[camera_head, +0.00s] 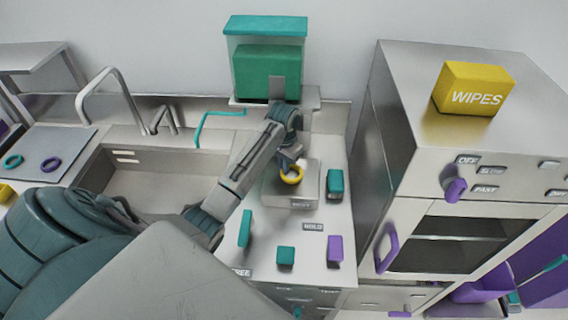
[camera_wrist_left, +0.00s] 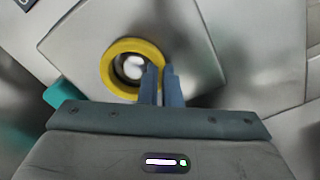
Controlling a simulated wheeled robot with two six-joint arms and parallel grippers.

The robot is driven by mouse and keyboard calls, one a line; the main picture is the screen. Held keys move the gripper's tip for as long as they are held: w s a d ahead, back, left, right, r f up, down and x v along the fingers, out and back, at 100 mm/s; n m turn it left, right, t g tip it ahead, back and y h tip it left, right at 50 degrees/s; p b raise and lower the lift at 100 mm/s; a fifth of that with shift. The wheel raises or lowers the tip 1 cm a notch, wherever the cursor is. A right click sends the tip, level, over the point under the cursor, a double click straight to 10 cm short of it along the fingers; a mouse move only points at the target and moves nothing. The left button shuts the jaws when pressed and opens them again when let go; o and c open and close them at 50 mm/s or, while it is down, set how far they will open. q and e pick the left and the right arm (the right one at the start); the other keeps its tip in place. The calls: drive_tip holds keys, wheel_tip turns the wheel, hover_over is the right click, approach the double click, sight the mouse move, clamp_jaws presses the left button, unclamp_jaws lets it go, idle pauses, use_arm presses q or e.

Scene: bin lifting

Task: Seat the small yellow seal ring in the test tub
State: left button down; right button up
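The small yellow seal ring (camera_head: 291,179) shows at the tip of my left gripper (camera_head: 290,163), over the square grey metal test tub (camera_head: 277,193) with a label on its front. In the left wrist view the yellow ring (camera_wrist_left: 110,68) has its right wall between the two close-set fingers (camera_wrist_left: 160,78), one inside the ring and one outside. A bright pale spot shows through the ring's hole. I cannot tell whether the ring touches the tub (camera_wrist_left: 195,45). My right gripper is not in view.
A teal block (camera_head: 335,183) stands right of the tub. Teal blocks (camera_head: 245,228) (camera_head: 286,256) and a purple block (camera_head: 335,249) stand in front. A sink (camera_head: 150,175) lies left. A teal ring (camera_head: 13,162) and purple ring (camera_head: 51,164) lie far left. A tall metal cabinet (camera_head: 365,150) bounds the right.

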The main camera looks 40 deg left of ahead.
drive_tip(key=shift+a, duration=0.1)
use_arm(q)
drive_tip(key=c, duration=1.7)
unclamp_jaws()
drive_tip(key=shift+o, duration=0.7)
drive_tip(key=shift+a, duration=0.1)
drive_tip(key=shift+s+a+f, duration=0.1)
drive_tip(key=shift+f, duration=0.05)
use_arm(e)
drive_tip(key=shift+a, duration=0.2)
use_arm(q)
drive_tip(key=shift+d, duration=0.2)
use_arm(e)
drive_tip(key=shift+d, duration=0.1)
